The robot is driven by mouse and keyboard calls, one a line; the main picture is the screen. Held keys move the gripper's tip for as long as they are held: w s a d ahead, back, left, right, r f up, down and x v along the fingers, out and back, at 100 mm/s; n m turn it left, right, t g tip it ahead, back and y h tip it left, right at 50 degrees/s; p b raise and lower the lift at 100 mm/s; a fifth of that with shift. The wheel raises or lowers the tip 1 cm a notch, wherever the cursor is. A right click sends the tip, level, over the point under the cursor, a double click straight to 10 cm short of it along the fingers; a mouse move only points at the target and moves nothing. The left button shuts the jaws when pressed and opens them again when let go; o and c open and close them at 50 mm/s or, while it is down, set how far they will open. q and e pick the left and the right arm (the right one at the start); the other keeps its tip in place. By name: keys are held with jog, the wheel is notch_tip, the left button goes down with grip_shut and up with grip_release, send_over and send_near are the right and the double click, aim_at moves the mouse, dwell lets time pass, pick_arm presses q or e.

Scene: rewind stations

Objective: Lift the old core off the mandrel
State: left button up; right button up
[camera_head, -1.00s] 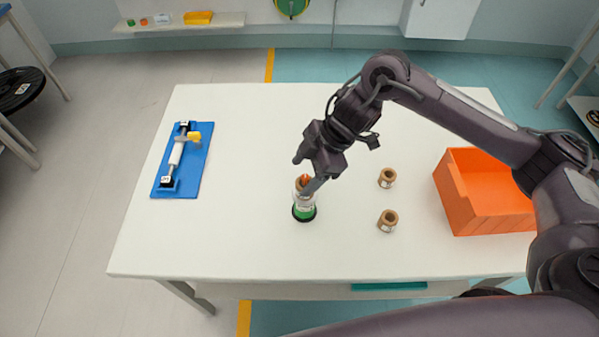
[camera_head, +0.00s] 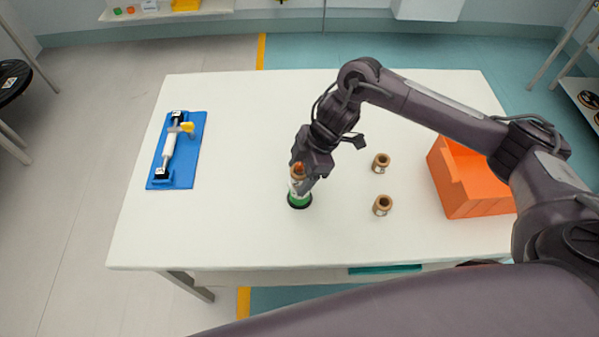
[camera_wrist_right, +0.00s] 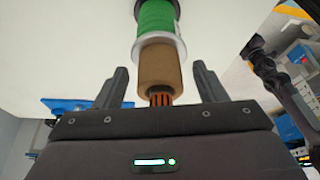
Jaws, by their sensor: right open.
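The mandrel stands upright on the table with a green base (camera_head: 299,202) and an orange ribbed tip (camera_wrist_right: 161,98). The old core, a brown tube, sits on the mandrel in the head view (camera_head: 297,174) and in the right wrist view (camera_wrist_right: 160,66). My right gripper (camera_head: 301,176) is open, with one finger on each side of the core. In the right wrist view, gaps show between both fingers and the core. My left gripper is out of view.
Two brown cores (camera_head: 381,163) (camera_head: 383,205) stand right of the mandrel on the white table (camera_head: 235,235). An orange bin (camera_head: 470,201) sits at the right edge. A blue board with a roller fixture (camera_head: 158,183) lies at the left. The table between board and mandrel is clear.

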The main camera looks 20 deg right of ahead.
jog(key=c, duration=1.1)
jog(key=shift+o, duration=0.2)
jog(key=shift+r, duration=0.15)
